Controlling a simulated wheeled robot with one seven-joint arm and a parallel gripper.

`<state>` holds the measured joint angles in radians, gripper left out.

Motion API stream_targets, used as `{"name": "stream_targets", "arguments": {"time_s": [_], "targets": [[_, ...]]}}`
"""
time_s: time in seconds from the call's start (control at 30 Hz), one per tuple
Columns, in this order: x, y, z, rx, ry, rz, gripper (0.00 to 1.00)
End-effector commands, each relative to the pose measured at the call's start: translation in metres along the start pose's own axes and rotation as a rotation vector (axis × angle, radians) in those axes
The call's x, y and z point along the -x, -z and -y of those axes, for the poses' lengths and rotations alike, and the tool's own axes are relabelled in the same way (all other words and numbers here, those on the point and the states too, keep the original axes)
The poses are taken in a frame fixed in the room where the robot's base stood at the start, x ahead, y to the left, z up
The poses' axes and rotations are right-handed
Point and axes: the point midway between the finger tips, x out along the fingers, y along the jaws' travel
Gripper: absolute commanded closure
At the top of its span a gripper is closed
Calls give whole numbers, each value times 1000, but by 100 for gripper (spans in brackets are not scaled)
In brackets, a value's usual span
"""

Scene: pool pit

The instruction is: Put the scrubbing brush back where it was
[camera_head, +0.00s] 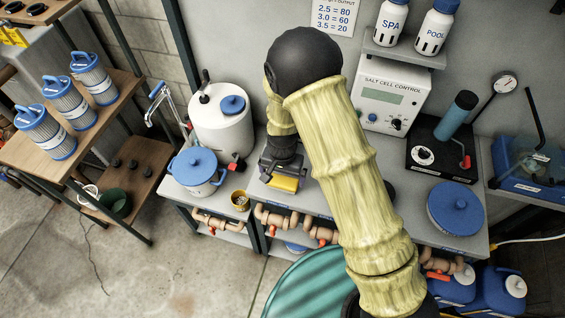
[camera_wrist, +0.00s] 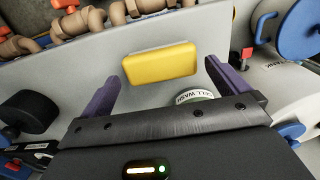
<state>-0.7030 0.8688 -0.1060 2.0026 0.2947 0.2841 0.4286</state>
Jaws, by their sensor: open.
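A small yellow block (camera_wrist: 160,64) with rounded corners lies on the grey bench top, near its front edge. It may be the scrubbing brush, but no bristles show. It also shows in the head view (camera_head: 284,183), just below my gripper (camera_head: 280,172). In the wrist view my gripper (camera_wrist: 163,86) is open, with one purple finger to each side of the block's near side and nothing held. I cannot tell the height of the fingers above the bench. A round white lid marked "CELL WASH" (camera_wrist: 194,95) is partly hidden behind the gripper body.
A large white tank (camera_head: 221,122) stands behind. The salt cell control box (camera_head: 393,95) is at the back right. Pipes with red valves (camera_head: 290,222) run below the bench edge.

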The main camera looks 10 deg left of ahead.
Motion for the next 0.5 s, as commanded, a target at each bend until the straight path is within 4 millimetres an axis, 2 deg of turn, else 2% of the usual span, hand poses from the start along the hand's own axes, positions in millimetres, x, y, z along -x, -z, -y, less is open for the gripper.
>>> {"name": "stream_targets", "arguments": {"time_s": [0.3, 0.5], "targets": [[49, 1, 1, 0, 3, -4, 0], [75, 0, 0, -1, 1, -1, 0]]}}
